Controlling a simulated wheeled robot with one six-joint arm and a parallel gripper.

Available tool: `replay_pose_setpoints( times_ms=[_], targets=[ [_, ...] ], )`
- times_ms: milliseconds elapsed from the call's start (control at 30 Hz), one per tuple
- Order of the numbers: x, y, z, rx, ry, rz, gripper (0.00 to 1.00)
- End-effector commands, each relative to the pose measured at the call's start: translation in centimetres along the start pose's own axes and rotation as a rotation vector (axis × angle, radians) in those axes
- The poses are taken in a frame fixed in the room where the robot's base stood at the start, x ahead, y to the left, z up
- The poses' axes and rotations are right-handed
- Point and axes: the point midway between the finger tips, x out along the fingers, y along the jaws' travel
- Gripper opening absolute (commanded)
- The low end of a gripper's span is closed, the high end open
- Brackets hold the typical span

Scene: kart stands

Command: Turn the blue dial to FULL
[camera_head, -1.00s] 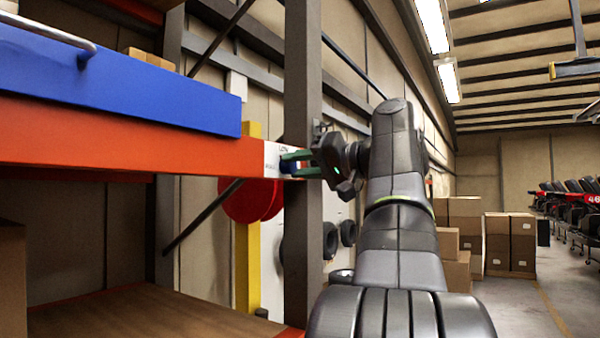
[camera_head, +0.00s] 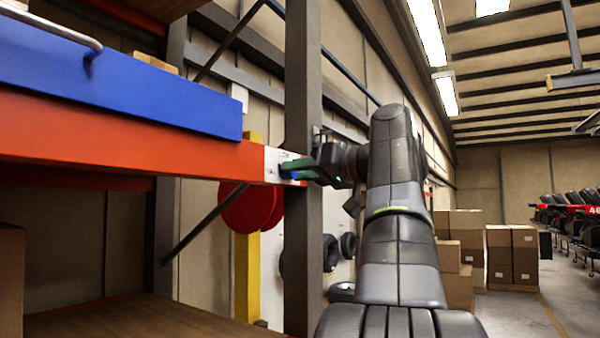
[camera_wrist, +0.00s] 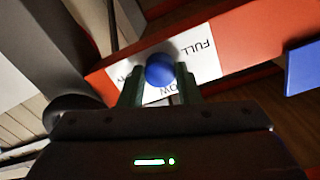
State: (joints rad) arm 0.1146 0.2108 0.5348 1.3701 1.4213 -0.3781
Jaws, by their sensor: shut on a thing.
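The blue dial (camera_wrist: 159,70) is on a white label plate (camera_wrist: 203,62) at the end of the orange shelf beam. In the wrist view the plate reads FULL to the upper right of the dial and a partly covered word ending in OW below it. My gripper (camera_wrist: 160,85) is shut on the dial, one green finger on each side. In the head view my gripper (camera_head: 292,171) reaches the plate (camera_head: 271,160) from the right, and little of the dial shows between the fingers. The dial's pointer mark cannot be made out.
The orange beam (camera_head: 130,140) carries a blue drawer or tray (camera_head: 120,85) at the left. A dark upright post (camera_head: 303,240) stands right beside the plate. Cardboard boxes (camera_head: 512,255) stand on the floor at the right, with open floor around them.

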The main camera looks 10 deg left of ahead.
Motion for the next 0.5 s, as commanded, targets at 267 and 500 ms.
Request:
replay_pose_setpoints(
  times_ms=[267,500],
  targets=[
    [0.01,0.18,0.24,0.003,-0.006,0.001,0.4],
    [0.0,0.09,0.12,0.002,-0.003,0.001,0.52]
  ],
)
